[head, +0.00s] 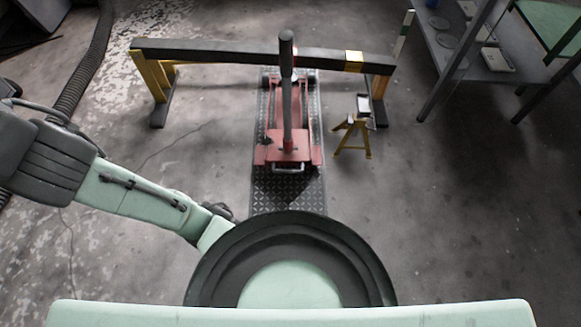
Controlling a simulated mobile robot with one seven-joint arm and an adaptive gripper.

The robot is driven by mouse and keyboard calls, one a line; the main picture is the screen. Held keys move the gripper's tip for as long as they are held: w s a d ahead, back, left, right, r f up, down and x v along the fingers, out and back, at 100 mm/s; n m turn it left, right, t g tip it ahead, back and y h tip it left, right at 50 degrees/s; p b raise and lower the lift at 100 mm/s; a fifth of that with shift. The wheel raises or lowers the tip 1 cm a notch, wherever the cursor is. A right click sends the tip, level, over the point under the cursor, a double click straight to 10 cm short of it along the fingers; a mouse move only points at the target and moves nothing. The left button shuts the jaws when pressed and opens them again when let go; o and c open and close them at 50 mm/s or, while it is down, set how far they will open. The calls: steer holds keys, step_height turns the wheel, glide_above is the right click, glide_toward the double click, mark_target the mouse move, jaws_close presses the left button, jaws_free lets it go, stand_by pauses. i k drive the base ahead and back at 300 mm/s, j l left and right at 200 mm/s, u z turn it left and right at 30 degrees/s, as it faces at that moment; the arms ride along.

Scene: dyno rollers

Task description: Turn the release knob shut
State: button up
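A red floor jack (289,155) stands on a dark diamond-pattern plate (287,190) in the middle of the head view. Its grey handle (287,95) stands upright. A small dark part (266,141) sits at the left of the jack's near end; I cannot tell whether it is the release knob or how it is turned. My pale green arm reaches in from the left, and its far end passes behind my round dark body part.
A dark beam (225,50) on yellow legs spans behind the jack's handle. A small yellow stand (353,135) is right of the jack. A metal shelf (455,60) stands at upper right. A ribbed hose (88,60) lies upper left. Floor at right is clear.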

mark_target(266, 140)
steer(key=i+j, duration=0.65)
steer(key=j, duration=0.3)
steer(key=i+j, duration=0.35)
steer(key=j+z, duration=0.05)
steer(key=j, duration=0.05)
